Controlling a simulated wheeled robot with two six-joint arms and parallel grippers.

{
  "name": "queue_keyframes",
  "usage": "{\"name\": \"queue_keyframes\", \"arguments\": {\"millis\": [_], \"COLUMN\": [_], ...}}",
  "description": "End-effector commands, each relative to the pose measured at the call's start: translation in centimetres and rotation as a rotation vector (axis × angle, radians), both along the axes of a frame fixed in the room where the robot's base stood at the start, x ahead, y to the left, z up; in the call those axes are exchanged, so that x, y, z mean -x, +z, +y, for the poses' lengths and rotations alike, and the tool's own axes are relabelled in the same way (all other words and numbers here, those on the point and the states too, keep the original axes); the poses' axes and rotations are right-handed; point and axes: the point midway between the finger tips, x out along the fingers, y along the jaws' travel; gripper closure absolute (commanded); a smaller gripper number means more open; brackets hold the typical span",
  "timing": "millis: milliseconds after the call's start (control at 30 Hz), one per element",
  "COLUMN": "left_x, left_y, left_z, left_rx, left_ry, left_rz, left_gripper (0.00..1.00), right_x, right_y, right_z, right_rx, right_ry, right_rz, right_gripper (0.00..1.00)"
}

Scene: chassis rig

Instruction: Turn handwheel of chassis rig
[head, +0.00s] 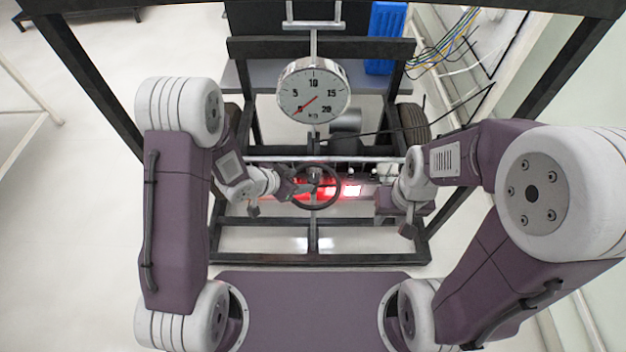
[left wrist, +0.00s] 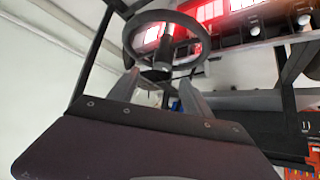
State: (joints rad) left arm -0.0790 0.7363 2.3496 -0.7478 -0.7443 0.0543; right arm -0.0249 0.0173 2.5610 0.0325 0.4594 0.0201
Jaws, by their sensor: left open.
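The handwheel (head: 338,188) is a dark ring with a central hub, mounted on the chassis rig's crossbar in the middle of the head view. In the left wrist view the handwheel (left wrist: 130,36) fills the upper middle, its near rim just beyond the fingertips. My left gripper (head: 295,187) is at the wheel's left side; its two grey fingers (left wrist: 158,84) are spread apart. I cannot tell whether they touch the rim. My right gripper (head: 408,228) hangs to the right, apart from the wheel, and its jaws are not clear.
A round dial gauge (head: 313,86) stands above the wheel, its red needle near 0. Red lit panels (head: 328,190) glow behind the wheel. Dark frame bars (head: 325,259) surround the rig. A blue block (head: 384,38) and cables (head: 450,50) are at the back right.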

Motion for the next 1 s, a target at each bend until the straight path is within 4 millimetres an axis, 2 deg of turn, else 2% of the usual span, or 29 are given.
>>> {"name": "queue_keyframes", "arguments": {"millis": [200, 400, 767, 800, 900, 1000], "left_x": [-2.0, -3.8, -4.5, -4.5, -4.5, -4.4], "left_y": [-3.2, -5.5, -6.1, -6.1, -6.1, -6.1], "left_z": [-2.1, -3.8, -4.3, -4.3, -4.3, -4.3], "left_rx": [0.000, -0.001, 0.000, 0.000, 0.000, 0.000], "left_ry": [-0.001, 0.000, 0.003, 0.002, 0.002, 0.002], "left_rz": [0.002, 0.001, 0.000, 0.000, 0.000, 0.000], "left_gripper": [0.43, 0.43, 0.43, 0.48, 0.76, 1.00], "right_x": [0.0, -0.1, 0.0, 0.0, 0.0, 0.0], "right_y": [-1.1, -1.6, -1.7, -1.7, -1.7, -1.7], "right_z": [0.0, 0.0, 0.0, 0.0, 0.0, 0.0], "right_rx": [0.000, 0.000, 0.000, 0.000, 0.000, 0.000], "right_ry": [0.000, 0.000, 0.000, 0.000, 0.000, 0.000], "right_rz": [0.000, 0.000, 0.000, 0.000, 0.000, 0.000], "right_gripper": [0.64, 0.64, 0.64, 0.64, 0.64, 0.64]}}
